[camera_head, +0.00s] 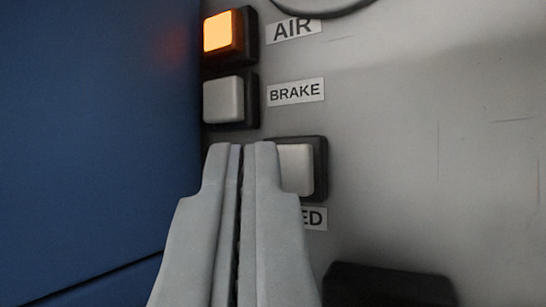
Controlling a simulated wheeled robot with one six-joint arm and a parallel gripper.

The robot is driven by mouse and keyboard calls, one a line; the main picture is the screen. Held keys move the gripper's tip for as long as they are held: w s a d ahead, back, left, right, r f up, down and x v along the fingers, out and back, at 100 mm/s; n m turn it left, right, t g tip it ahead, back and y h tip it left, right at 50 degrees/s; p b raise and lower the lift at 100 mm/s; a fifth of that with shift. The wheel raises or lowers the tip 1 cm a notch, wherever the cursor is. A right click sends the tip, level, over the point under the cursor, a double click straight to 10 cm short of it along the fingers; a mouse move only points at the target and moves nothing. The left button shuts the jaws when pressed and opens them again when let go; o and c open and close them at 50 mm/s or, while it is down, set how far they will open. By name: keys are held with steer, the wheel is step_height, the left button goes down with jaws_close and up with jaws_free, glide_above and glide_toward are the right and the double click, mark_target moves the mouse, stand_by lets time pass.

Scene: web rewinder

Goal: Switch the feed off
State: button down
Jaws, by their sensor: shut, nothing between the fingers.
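The feed switch (297,169) is a pale grey, unlit square button in a black frame. Its label (314,218) sits below it, and only the letters "ED" show. My gripper (242,146) is shut and empty. Its fingertips cover the left side of the feed switch and the start of the label. I cannot tell whether the fingertips touch the button.
Above are an orange lit button (222,33) beside the "AIR" label (293,28) and an unlit grey button (224,100) beside the "BRAKE" label (295,91). A blue panel (95,140) fills the left. A black part (388,285) sticks out at the bottom. The grey panel (440,130) is bare at right.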

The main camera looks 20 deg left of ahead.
steer(key=shift+s+a, duration=0.15)
steer(key=shift+s, duration=0.75)
steer(key=shift+s+a, duration=0.2)
steer(key=shift+s, duration=0.7)
steer(key=shift+s+a, duration=0.15)
steer(key=shift+s, duration=0.75)
